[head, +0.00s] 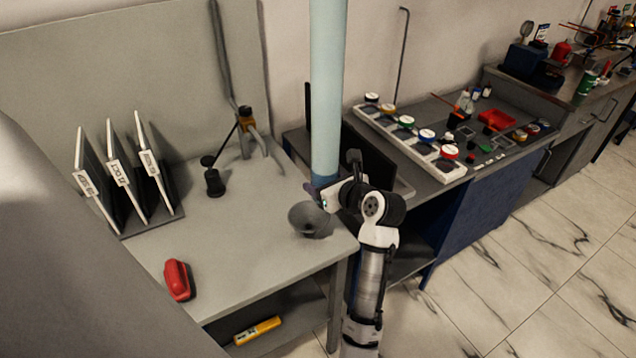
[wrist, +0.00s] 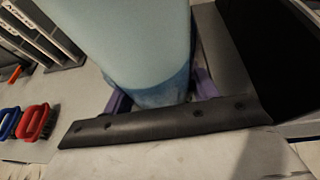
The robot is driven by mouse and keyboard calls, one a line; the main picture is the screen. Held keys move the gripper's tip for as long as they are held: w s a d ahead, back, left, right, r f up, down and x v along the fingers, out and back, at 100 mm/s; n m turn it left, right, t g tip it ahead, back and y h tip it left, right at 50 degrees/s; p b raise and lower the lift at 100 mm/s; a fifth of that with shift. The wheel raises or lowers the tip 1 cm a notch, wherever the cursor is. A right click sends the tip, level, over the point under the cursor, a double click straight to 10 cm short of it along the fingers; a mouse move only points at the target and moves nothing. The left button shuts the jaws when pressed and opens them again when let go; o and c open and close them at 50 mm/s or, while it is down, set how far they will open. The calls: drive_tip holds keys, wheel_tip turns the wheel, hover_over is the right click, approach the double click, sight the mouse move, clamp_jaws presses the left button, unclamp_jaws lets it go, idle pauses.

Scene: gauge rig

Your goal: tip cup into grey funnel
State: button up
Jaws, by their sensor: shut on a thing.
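The cup shows as a tall pale-blue cylinder (head: 327,90) with a darker blue lower end; its top runs out of the head view. My gripper (head: 325,186) is shut on that lower end and holds the cup about upright. In the wrist view the cup (wrist: 120,45) stands between the purple fingers of my gripper (wrist: 162,96). The grey funnel (head: 309,219) is at the right front corner of the grey table, just below and slightly left of the gripper. Whether anything is in the cup is hidden.
A red-handled object (head: 177,280) lies at the table's front left. A rack of upright panels (head: 128,185) stands behind it, and a black stand (head: 214,180) is farther back. A tray of colored-lid jars (head: 405,140) is on the bench to the right. The table's middle is clear.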

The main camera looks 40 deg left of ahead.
drive_tip(key=shift+s+a+f, duration=0.4)
drive_tip(key=shift+s, duration=0.3)
drive_tip(key=shift+n, duration=0.3)
drive_tip(key=n, duration=0.1)
drive_tip(key=w+n+t, duration=0.1)
drive_tip(key=f+n+t, duration=0.1)
drive_tip(key=shift+w+d, duration=0.25)
drive_tip(key=shift+w, duration=0.15)
drive_tip(key=n, duration=0.1)
drive_tip(key=n+t, duration=0.1)
drive_tip(key=n, duration=0.1)
drive_tip(key=shift+w+d+f+t, duration=0.1)
drive_tip(key=shift+w+f+t, duration=0.2)
drive_tip(key=shift+t, duration=0.1)
drive_tip(key=shift+b, duration=0.4)
drive_tip(key=shift+w+f+n+b, duration=0.1)
drive_tip(key=shift+n+b, duration=0.3)
drive_tip(key=shift+b, duration=0.3)
drive_tip(key=shift+n+t+b, duration=1)
drive_tip(key=shift+n+b, duration=0.4)
drive_tip(key=shift+b, duration=1.95)
drive_tip(key=shift+s+r+n+t+y+b, duration=0.2)
drive_tip(key=shift+r+n+t+y+b, duration=0.3)
drive_tip(key=shift+n+b, duration=0.55)
drive_tip(key=shift+s+r+n+t+y+b, duration=0.15)
drive_tip(key=shift+s+r+n+t+b, duration=0.1)
drive_tip(key=shift+r+n+b, duration=0.4)
drive_tip(key=shift+s+r+n+t+y+b, duration=0.15)
drive_tip(key=shift+n+b, duration=0.25)
drive_tip(key=shift+n, duration=0.5)
